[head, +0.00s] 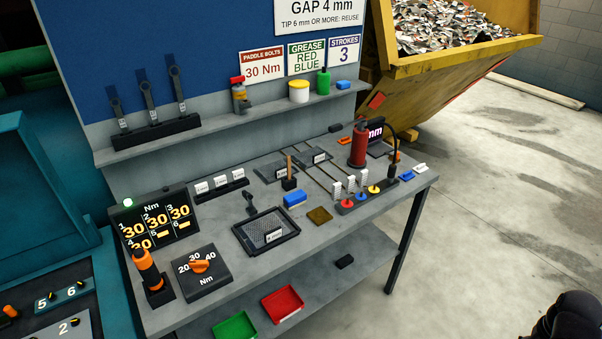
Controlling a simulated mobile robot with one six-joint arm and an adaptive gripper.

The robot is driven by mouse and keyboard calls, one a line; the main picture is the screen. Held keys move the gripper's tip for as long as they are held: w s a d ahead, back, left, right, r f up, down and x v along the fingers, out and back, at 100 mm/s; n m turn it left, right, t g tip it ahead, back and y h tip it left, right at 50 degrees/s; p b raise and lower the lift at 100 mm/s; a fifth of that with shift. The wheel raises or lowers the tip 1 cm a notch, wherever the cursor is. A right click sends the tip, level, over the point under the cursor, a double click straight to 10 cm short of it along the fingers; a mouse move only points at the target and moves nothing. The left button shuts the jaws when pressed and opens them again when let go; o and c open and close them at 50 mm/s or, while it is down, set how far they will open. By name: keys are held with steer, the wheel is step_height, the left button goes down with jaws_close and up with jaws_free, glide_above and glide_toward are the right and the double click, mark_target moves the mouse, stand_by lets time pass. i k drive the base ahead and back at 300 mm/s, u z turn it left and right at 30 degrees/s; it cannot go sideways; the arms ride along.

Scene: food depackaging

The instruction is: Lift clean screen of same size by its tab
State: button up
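A mesh screen (259,226) with a grey speckled surface lies in a dark-framed tray (246,247) on the bench; a white label (274,235) on it is too small to read surely. A dark part of my arm, perhaps my gripper (572,320), shows at the bottom right corner, well away from the bench. No fingertips can be made out.
A low rack (222,190) with white tags, a blue block (295,199), a red cylinder (358,146) and a dial box (203,272) crowd the bench. Red (283,303) and green (235,327) trays sit below. A yellow skip (450,75) stands behind; the right floor is open.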

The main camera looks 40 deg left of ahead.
mark_target(273, 172)
steer(key=z, duration=0.6)
steer(key=k, duration=1)
steer(key=u, duration=3.15)
steer(key=i, duration=0.1)
steer(key=z, duration=1.2)
